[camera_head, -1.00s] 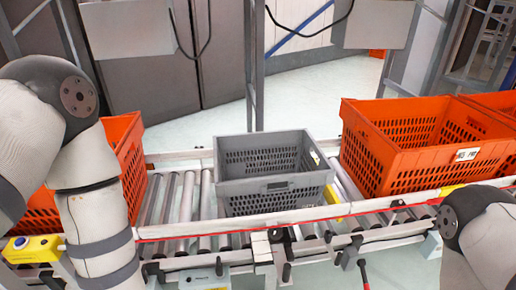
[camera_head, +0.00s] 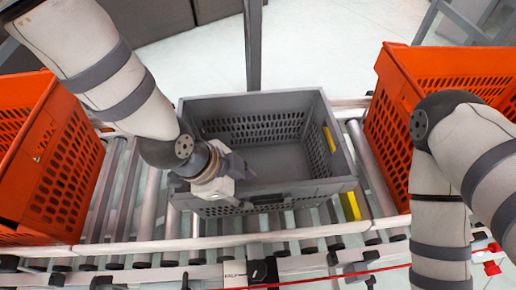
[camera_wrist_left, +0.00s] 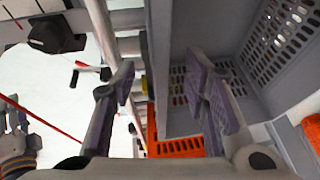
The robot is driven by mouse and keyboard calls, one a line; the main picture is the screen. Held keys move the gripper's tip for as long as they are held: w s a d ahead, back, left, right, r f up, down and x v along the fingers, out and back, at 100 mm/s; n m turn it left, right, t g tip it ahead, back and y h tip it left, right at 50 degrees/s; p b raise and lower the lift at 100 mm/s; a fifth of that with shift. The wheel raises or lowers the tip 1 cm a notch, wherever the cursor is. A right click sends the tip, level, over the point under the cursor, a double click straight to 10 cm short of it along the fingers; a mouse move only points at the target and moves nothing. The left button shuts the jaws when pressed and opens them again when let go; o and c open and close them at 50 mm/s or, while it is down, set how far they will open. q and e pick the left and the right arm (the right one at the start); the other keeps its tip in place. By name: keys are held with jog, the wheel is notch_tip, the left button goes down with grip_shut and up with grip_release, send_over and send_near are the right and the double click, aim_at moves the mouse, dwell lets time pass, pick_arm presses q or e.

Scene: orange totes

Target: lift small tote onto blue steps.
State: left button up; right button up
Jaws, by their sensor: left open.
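The small tote (camera_head: 330,187) is a grey, empty crate with slotted walls, resting on the roller conveyor. My left gripper (camera_head: 236,172) is at its near left corner. In the left wrist view, the fingers of my left gripper (camera_wrist_left: 163,82) are spread apart, with a grey wall of the tote (camera_wrist_left: 178,25) between them; contact is unclear. My right arm comes down at the right of the head view, its gripper outside that picture. Part of what looks like my right gripper (camera_wrist_left: 14,140) shows at the left edge of the wrist view. No blue steps are visible.
Orange totes stand on the conveyor to the left (camera_head: 68,170) and right (camera_head: 392,120) of the grey tote. Bare rollers (camera_head: 150,200) lie between. A grey post (camera_head: 253,50) rises behind the grey tote. A rail runs along the conveyor's near side.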

aim_at(261, 197)
pick_arm(q)
jog(key=x, duration=0.4)
jog(key=b+x, duration=0.1)
jog(key=x, duration=0.2)
jog(key=shift+s+d+f, duration=0.15)
jog(key=shift+d+f, duration=0.05)
jog(key=shift+d, duration=0.35)
grip_shut()
jog(key=shift+r, duration=0.1)
